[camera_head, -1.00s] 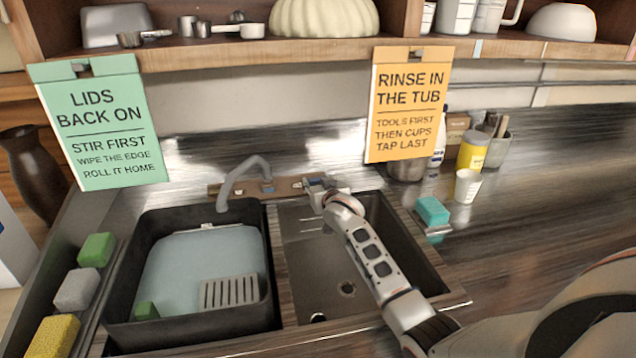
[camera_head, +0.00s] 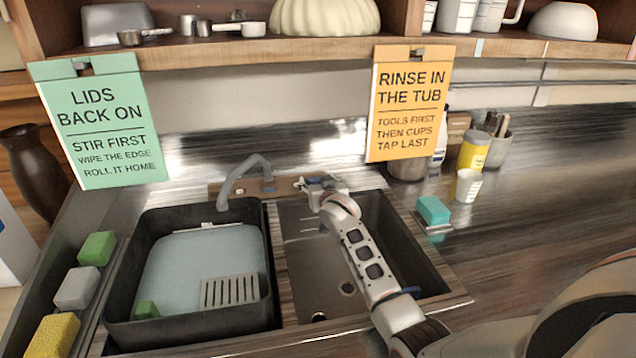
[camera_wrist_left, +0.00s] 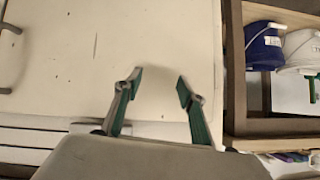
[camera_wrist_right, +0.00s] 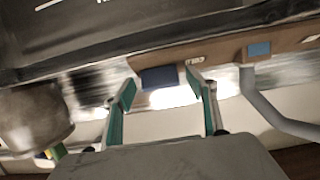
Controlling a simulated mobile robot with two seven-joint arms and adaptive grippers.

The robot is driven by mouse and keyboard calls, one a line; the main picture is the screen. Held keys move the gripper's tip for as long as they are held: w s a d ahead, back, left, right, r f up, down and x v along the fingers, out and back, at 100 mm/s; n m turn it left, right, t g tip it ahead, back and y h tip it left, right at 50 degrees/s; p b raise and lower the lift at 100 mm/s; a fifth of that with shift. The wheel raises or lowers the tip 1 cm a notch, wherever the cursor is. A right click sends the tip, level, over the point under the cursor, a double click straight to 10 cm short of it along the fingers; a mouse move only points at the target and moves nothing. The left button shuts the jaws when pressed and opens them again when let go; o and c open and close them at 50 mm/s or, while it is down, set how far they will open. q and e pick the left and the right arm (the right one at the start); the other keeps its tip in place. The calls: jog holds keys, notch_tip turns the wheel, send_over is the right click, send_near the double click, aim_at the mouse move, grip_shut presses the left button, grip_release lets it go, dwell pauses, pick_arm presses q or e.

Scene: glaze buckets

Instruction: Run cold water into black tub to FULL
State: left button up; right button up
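The black tub (camera_head: 118,300) stands in the left basin. A pale blue-grey surface that looks like water shows inside, with a slotted grey piece (camera_head: 230,291) and a green sponge (camera_head: 146,309). The grey spout (camera_head: 228,182) arches over the tub's back edge; I see no stream from it. The wooden tap plate (camera_head: 285,186) carries a blue piece (camera_head: 268,187) near the spout. My right gripper (camera_head: 306,187) is at the plate's right end. In the right wrist view its fingers (camera_wrist_right: 160,82) are open around or just before a blue block (camera_wrist_right: 160,78); contact is unclear. My left gripper (camera_wrist_left: 158,80) is open and empty.
The right basin (camera_head: 320,275) is empty beneath my right arm. A teal sponge (camera_head: 433,210), white cup (camera_head: 468,185) and yellow can (camera_head: 473,151) stand right of it. Sponges line the left edge. Two signs hang from the shelf above. Buckets (camera_wrist_left: 264,47) show in the left wrist view.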

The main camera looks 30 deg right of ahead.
jog(key=v, duration=1.2)
jog(key=shift+a+f, duration=0.1)
dwell(0.4)
